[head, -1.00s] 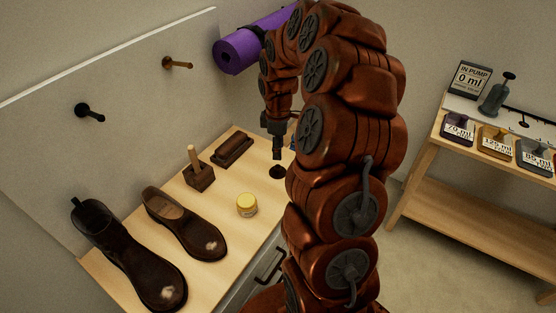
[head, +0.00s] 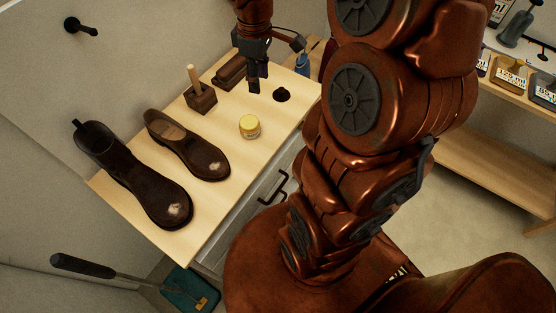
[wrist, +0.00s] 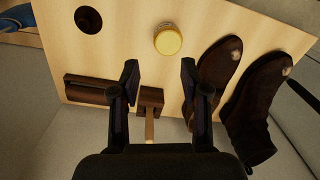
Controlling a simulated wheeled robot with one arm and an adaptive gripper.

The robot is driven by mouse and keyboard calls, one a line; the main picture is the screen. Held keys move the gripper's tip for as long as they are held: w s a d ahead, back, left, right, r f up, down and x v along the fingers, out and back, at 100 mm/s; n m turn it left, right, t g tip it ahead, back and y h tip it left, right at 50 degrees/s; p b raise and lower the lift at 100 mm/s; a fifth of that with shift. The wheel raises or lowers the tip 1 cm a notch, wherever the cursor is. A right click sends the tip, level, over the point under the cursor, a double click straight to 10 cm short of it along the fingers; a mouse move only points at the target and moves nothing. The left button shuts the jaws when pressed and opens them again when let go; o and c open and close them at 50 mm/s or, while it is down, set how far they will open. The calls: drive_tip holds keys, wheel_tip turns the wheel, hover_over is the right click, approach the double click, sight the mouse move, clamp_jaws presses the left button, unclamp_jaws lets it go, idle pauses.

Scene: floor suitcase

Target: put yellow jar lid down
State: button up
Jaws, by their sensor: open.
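The yellow jar lid (head: 250,118) sits on top of a small jar (head: 250,132) on the pale wooden bench, beside the brown shoe. In the wrist view the lid (wrist: 168,39) is a round yellow disc just beyond my fingertips. My gripper (head: 257,86) hangs over the bench behind the jar, between the wooden-handled block and the round hole. In the wrist view my gripper (wrist: 159,72) has its fingers wide apart with nothing between their tips. The gripper and lid are apart.
A brown shoe (head: 190,150) and a dark boot (head: 140,180) stand left of the jar. The handled block (head: 201,98) and a brown brush-like block (head: 229,72) lie behind. Bare bench surrounds the jar.

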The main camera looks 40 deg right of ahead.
drive_tip(key=s+a+m, duration=0.3)
drive_tip(key=s+a, duration=0.2)
drive_tip(key=s, duration=0.6)
drive_tip(key=s+a+m+g, duration=0.1)
drive_tip(key=s+a+m, duration=0.3)
drive_tip(key=s, duration=0.7)
drive_tip(key=shift+a+r, duration=0.35)
drive_tip(key=shift+a, duration=0.6)
